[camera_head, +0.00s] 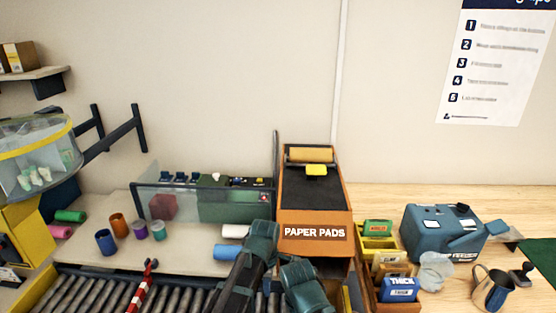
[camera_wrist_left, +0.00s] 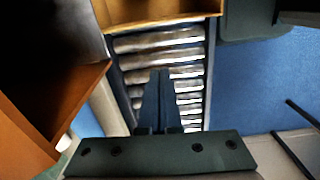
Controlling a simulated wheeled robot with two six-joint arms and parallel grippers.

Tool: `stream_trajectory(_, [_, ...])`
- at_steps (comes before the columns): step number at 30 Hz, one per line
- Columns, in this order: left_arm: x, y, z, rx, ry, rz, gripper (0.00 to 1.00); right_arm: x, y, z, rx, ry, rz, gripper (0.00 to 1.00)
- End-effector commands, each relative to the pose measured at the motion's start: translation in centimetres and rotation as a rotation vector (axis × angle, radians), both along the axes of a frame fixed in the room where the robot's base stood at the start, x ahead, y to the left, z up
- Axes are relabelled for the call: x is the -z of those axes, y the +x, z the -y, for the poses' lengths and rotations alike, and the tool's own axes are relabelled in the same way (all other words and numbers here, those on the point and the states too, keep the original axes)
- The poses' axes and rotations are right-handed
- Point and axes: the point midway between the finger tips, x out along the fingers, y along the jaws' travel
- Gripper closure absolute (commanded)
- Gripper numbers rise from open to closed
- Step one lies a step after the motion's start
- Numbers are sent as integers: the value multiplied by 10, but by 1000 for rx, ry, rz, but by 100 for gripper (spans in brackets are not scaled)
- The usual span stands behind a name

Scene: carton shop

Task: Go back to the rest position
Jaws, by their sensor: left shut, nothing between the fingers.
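In the left wrist view my left gripper (camera_wrist_left: 160,76) has its two dark fingers together, with nothing between them. They point over the grey rollers of a conveyor (camera_wrist_left: 185,68). In the head view my dark teal left arm rises at the bottom middle, over the conveyor (camera_head: 100,293) and in front of the orange PAPER PADS stand (camera_head: 314,232). The left fingertips are hard to make out there. My right gripper does not show in either view.
Several coloured cups and rolls, such as a blue cup (camera_head: 105,241), stand left on the bench. A red-and-white striped bar (camera_head: 143,287) crosses the conveyor. Right are small bins (camera_head: 378,243), a blue machine (camera_head: 442,234) and a metal mug (camera_head: 491,290).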

Motion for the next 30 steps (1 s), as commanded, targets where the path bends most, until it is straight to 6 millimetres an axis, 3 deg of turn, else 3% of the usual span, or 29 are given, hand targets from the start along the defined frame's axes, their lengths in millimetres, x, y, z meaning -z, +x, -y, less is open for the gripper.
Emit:
stream_trajectory(5, [0,-15,-28,240,-1,12,100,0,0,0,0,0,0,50])
stream_trajectory(15, [0,-51,-91,932,20,43,100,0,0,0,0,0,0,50])
stream_trajectory(30, [-1,-82,-132,1483,55,57,100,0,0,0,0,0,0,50])
